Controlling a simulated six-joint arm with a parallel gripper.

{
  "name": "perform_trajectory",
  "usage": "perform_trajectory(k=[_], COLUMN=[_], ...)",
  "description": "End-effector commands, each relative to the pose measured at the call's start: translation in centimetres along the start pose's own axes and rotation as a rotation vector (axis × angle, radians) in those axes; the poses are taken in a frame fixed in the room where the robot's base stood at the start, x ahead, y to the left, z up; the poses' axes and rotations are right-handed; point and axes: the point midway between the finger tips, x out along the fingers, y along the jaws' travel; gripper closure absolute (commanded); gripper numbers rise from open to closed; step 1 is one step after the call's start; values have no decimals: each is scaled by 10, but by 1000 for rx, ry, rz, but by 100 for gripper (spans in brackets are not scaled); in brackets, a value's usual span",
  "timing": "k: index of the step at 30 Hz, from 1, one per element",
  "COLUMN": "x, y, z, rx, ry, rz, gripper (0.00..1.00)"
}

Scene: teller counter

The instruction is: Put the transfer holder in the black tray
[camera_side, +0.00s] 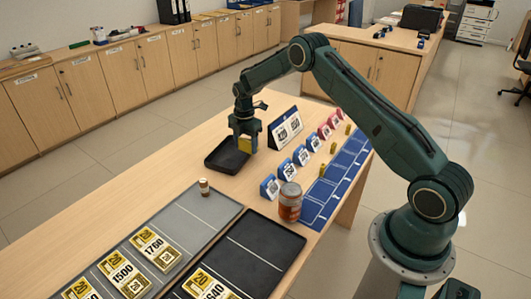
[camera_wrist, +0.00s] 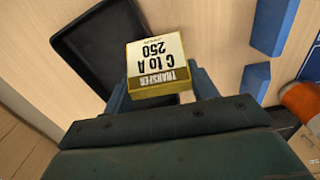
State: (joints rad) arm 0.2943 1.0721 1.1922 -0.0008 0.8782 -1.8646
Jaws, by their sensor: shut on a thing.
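The transfer holder (camera_wrist: 158,64) is a yellow block with a white label reading "TRANSFER C to A 250" in the wrist view. My gripper (camera_wrist: 165,92) is shut on it, with a finger on each side. In the side view my gripper (camera_side: 244,138) points down at the right part of the black tray, and the yellow holder (camera_side: 245,145) shows at its fingertips. The black tray (camera_side: 214,160) is small and shallow and lies at the far side of the counter. It shows behind the holder in the wrist view (camera_wrist: 80,43). I cannot tell whether the holder touches the tray floor.
A white calendar-like stand (camera_side: 285,130) is right of the tray. Several blue and red card stands (camera_side: 285,171) line a blue mat (camera_side: 335,180). An orange can (camera_side: 290,202) and a small cork-coloured cylinder (camera_side: 204,187) stand nearer. Grey (camera_side: 188,226) and black (camera_side: 262,240) large trays lie in front.

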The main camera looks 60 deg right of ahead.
Motion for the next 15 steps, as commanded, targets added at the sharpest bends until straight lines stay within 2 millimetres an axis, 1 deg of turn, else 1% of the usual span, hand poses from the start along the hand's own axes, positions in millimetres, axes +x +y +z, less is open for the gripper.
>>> perform_trajectory(k=[1,4,15], x=[5,11,13], y=[0,0,0], z=[0,0,0], rx=[0,0,0], ry=[0,0,0], rz=[0,0,1], gripper=[65,65,65])
